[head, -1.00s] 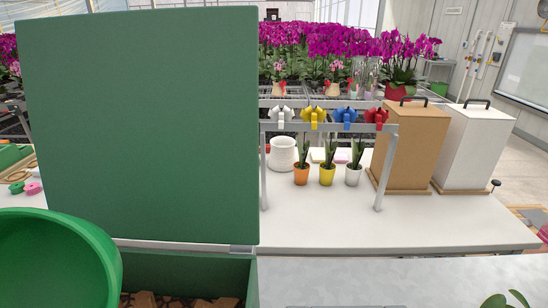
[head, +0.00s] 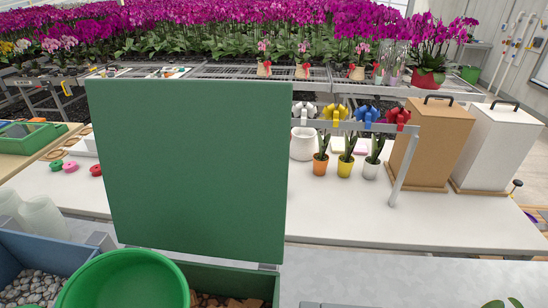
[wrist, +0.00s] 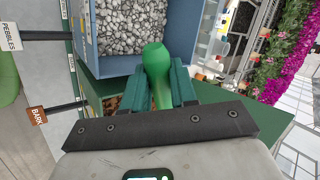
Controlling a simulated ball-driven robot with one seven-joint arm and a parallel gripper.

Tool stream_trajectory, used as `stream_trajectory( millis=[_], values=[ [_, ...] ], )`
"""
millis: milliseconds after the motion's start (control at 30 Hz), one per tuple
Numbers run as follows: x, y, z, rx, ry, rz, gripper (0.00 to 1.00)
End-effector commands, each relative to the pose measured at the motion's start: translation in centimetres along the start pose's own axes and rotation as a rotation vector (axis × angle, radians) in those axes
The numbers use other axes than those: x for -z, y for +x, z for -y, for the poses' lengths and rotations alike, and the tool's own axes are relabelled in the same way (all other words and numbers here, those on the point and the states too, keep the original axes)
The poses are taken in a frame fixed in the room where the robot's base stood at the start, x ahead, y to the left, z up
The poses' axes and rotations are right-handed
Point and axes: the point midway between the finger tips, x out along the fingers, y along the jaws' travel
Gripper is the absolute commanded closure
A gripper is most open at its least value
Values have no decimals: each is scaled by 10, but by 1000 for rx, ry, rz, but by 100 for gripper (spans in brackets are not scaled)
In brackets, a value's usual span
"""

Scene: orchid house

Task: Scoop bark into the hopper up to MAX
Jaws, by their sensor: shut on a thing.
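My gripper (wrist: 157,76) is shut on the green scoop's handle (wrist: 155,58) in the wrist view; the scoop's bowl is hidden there. The gripper is not visible in the head view. Brown bark (wrist: 111,103) shows beside my fingers in a dark green bin, with a BARK sign (wrist: 37,115). Bark (head: 232,302) also shows at the bottom of the head view, below a raised green lid (head: 190,165). No MAX mark shows.
A blue-grey bin of pebbles (wrist: 128,28) adjoins the bark bin, with a PEBBLES sign (wrist: 10,37). Behind the lid, a white bench (head: 440,225) carries potted orchids (head: 345,165), a grey rack and two tall boxes (head: 432,145). The bench front is clear.

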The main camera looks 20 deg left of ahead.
Motion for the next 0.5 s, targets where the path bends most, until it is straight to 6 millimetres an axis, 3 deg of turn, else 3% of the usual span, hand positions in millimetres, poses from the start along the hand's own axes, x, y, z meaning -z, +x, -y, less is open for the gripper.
stream_trajectory(
  millis=[500],
  values=[
    [0,-6,9,-278,-3,4,100]
  ],
)
